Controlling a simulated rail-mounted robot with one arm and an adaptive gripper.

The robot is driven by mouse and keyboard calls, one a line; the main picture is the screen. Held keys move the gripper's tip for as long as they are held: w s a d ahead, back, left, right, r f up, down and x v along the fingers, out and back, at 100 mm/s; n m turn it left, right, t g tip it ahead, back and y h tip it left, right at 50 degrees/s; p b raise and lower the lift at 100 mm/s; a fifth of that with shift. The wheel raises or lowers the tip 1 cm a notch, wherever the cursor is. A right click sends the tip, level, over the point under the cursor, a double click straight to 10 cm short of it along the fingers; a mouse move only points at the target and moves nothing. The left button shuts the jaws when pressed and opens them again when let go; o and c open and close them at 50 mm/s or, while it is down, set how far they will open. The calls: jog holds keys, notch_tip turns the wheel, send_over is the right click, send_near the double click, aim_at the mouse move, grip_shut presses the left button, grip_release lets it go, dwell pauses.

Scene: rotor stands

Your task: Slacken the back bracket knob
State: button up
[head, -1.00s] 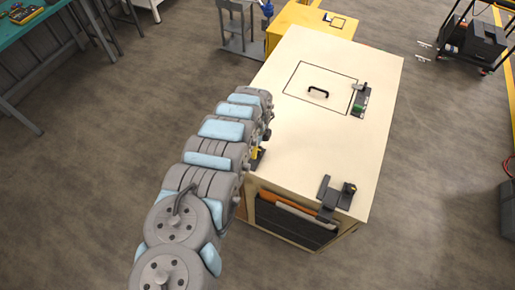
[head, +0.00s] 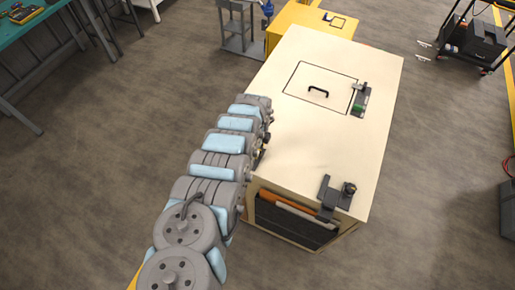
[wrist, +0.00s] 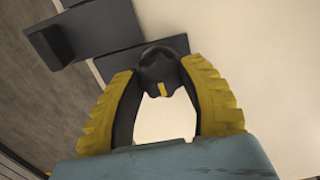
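In the wrist view my gripper (wrist: 160,75) has its two yellow ribbed fingers on either side of a black knob (wrist: 158,66) with a yellow mark. The fingertips meet the knob's sides with no clear gap, so it looks shut on it. A dark grey bracket (wrist: 85,35) lies beside the knob on the cream top. In the head view my arm hides this knob and most of my gripper at the table's left edge. Two other brackets show there: one at the far right (head: 361,98) with a green part, one at the near right (head: 329,195) with a dark knob (head: 349,188).
The cream table top (head: 310,140) has an outlined panel with a black handle (head: 318,91). A yellow cabinet (head: 310,25) stands behind it. A teal workbench (head: 30,25) is at the upper left and a cart (head: 475,40) at the upper right. The middle of the top is clear.

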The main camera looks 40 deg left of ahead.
jog(key=shift+c, duration=1.2)
jog(key=shift+n, duration=0.3)
jog(key=n, duration=0.4)
jog(key=shift+w, duration=0.1)
jog(key=n, duration=0.3)
jog(key=shift+f+b, duration=0.1)
jog(key=shift+b, duration=0.3)
jog(key=n+b, duration=0.1)
jog(key=n, duration=0.2)
jog(key=shift+n, duration=0.4)
jog(key=n+b, duration=0.2)
jog(key=n, duration=0.3)
jog(key=n+b, duration=0.1)
jog(key=n, duration=0.4)
jog(key=shift+n+b, duration=0.3)
jog(key=shift+n, duration=0.1)
